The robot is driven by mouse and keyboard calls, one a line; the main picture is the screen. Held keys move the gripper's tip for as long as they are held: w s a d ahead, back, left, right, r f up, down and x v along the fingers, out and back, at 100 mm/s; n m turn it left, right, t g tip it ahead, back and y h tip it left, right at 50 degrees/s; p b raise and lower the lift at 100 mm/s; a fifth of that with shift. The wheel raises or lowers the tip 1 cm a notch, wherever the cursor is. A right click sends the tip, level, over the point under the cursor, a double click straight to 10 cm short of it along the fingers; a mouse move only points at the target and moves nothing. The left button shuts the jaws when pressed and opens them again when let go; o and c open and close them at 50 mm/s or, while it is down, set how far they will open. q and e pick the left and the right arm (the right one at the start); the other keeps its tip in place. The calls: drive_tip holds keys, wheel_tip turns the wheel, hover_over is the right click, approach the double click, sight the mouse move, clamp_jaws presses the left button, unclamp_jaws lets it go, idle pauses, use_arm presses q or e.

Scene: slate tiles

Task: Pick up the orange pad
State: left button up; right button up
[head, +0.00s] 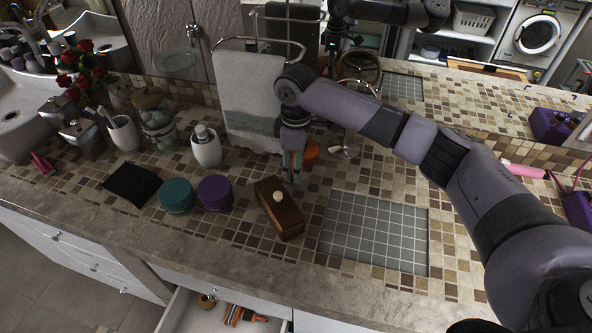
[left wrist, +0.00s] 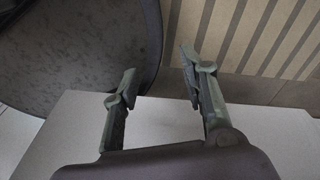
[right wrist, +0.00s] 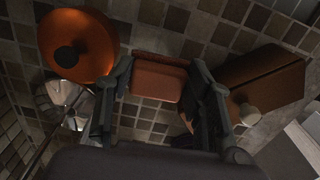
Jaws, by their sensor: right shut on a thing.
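The orange pad (right wrist: 158,82) shows in the right wrist view as a small rounded orange-brown block. My right gripper (right wrist: 160,72) is shut on it, with one finger at each side. In the head view the right gripper (head: 292,178) points down over the tiled counter, just behind a brown wooden box (head: 281,208); I cannot make out the pad there. My left gripper (left wrist: 158,82) is open and empty in its wrist view, fingers well apart. It does not show in the head view.
An orange round item (right wrist: 78,45) with a dark knob stands close by the right gripper. Teal (head: 177,195) and purple (head: 215,192) round tins stand left of the box. A grey grid mat (head: 375,233) lies to the right. A drawer (head: 184,312) is open at the front.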

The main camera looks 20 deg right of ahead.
wheel_tip(320, 180, up, 8)
drive_tip(key=shift+r+b, duration=0.25)
drive_tip(key=shift+b, duration=0.35)
drive_tip(key=s+a+b, duration=0.2)
drive_tip(key=s+a, duration=0.9)
drive_tip(key=s, duration=0.5)
drive_tip(key=shift+s+r, duration=0.15)
drive_tip(key=shift+r, duration=0.15)
